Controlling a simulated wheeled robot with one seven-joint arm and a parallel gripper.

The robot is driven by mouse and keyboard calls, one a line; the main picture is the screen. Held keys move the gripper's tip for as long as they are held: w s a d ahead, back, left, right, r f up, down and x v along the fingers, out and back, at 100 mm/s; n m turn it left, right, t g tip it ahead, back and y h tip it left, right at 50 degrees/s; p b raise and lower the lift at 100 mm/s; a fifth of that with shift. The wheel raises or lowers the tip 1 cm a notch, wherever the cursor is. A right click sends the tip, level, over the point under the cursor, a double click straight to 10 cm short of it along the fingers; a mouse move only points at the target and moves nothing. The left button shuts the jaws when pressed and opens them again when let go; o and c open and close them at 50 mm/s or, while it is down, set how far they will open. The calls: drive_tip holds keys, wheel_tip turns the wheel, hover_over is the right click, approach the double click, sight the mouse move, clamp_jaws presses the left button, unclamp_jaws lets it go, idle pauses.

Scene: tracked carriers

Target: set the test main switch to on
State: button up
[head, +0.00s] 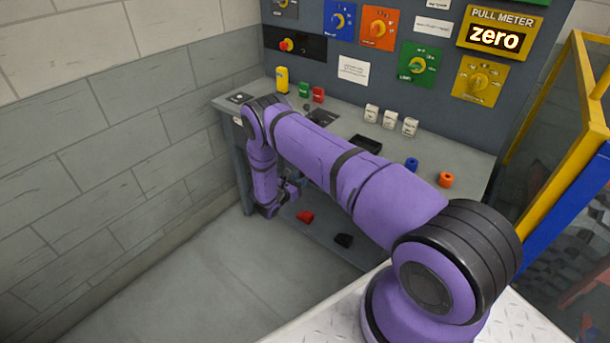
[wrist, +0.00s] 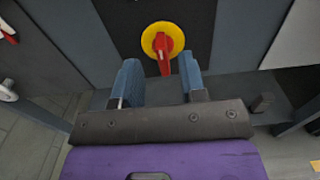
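A rotary switch (wrist: 164,43) with a yellow round plate and a red handle is on a black panel in the wrist view. Its handle points down in the picture. My gripper (wrist: 159,78) is open, its two blue fingers apart and empty, just below the switch; the red handle lies between the fingertip lines, with no contact visible. In the head view a similar red and yellow switch (head: 287,45) is on a black plate on the wall panel; I cannot tell whether it is the same one.
The grey bench (head: 455,160) carries a yellow block (head: 282,79), white blocks (head: 390,119), a black tray (head: 367,145), and blue and orange pieces. A red piece (head: 305,216) and a black piece (head: 344,240) lie lower down. A yellow frame (head: 568,110) stands at right. Floor at left is clear.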

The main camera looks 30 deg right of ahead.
drive_tip(key=shift+x, duration=1.9)
drive_tip(key=shift+c, duration=0.2)
clamp_jaws()
